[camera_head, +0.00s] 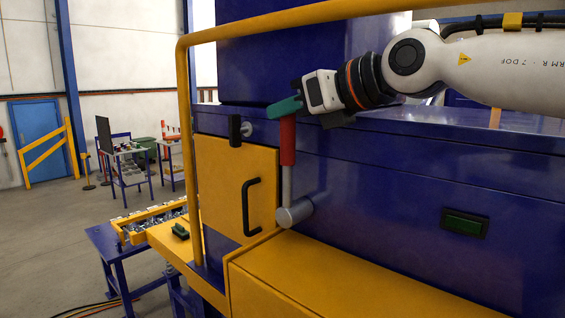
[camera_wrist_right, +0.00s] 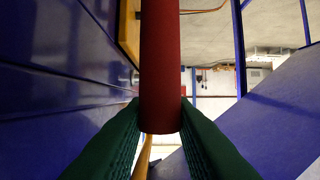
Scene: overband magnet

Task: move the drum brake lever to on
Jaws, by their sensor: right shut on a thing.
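The drum brake lever has a red grip (camera_head: 288,141) on a metal rod, which rises from a round grey hub (camera_head: 295,212) on the blue machine's side. The lever stands about upright in the head view. My right gripper (camera_head: 284,107) is at the top of the red grip, its green fingers closed on it. In the right wrist view the red grip (camera_wrist_right: 160,75) runs down between the two green fingers (camera_wrist_right: 160,130). No on or off marking is readable. My left gripper is out of view.
A yellow rail (camera_head: 187,150) stands left of the lever. A yellow door (camera_head: 232,185) with a black handle (camera_head: 247,205) and a black knob (camera_head: 235,130) are close by. A yellow ledge (camera_head: 330,280) lies below. A dark green panel (camera_head: 465,223) is at right.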

